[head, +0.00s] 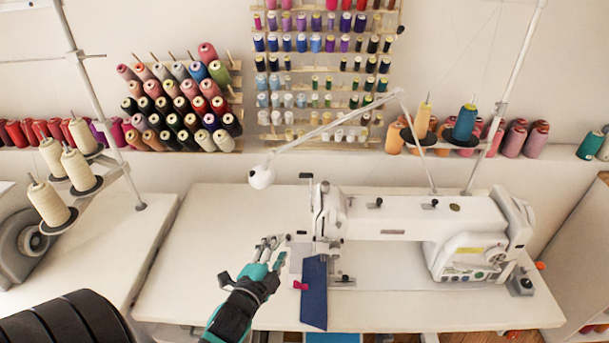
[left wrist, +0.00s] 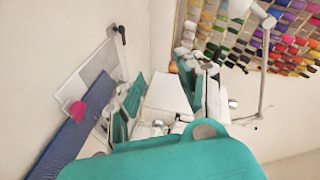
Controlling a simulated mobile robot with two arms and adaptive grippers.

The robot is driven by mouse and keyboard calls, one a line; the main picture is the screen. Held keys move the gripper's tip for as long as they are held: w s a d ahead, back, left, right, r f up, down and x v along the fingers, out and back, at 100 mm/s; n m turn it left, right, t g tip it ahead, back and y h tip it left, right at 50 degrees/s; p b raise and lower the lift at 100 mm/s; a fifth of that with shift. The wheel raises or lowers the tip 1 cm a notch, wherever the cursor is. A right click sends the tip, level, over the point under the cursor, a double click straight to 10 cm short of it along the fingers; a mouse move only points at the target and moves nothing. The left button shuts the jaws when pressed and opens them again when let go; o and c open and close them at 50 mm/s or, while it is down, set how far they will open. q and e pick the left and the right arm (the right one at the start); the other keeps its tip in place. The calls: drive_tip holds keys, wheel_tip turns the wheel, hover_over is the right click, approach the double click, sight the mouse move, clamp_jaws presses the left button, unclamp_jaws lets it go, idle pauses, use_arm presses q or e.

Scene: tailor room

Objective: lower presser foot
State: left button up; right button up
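The white sewing machine (head: 400,228) stands on the white table, its needle head (head: 327,213) at the left end. The presser foot under the head is too small to make out, so I cannot tell if it is up or down. A blue cloth (head: 315,292) with a pink-red piece (head: 300,285) lies by the foot area. My left gripper (head: 273,249) is open and empty, just left of the needle head. In the left wrist view its fingers (left wrist: 168,92) are apart, with the blue cloth (left wrist: 68,140) to the left. My right gripper is not in view.
A thin lamp arm (head: 330,128) with a white lamp head (head: 261,177) reaches over the table. Thread racks (head: 180,104) hang on the wall behind. A thread stand (head: 85,170) is at the left. The table's left part (head: 205,235) is clear.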

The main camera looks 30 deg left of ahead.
sight(302, 175)
use_arm(q)
wheel_tip(302, 175, up, 6)
drive_tip(key=w+a+m+t+h, duration=0.1)
drive_tip(key=w+a+m+t, duration=0.1)
drive_tip(key=m+t, duration=0.4)
drive_tip(key=shift+m+g, duration=0.4)
drive_tip(key=shift+g, duration=0.1)
drive_tip(key=p+x, duration=0.1)
drive_tip(key=x, duration=0.7)
drive_tip(key=p+x, duration=0.2)
drive_tip(key=x, duration=0.6)
drive_tip(key=shift+f, duration=0.25)
drive_tip(key=shift+a, duration=0.1)
clamp_jaws()
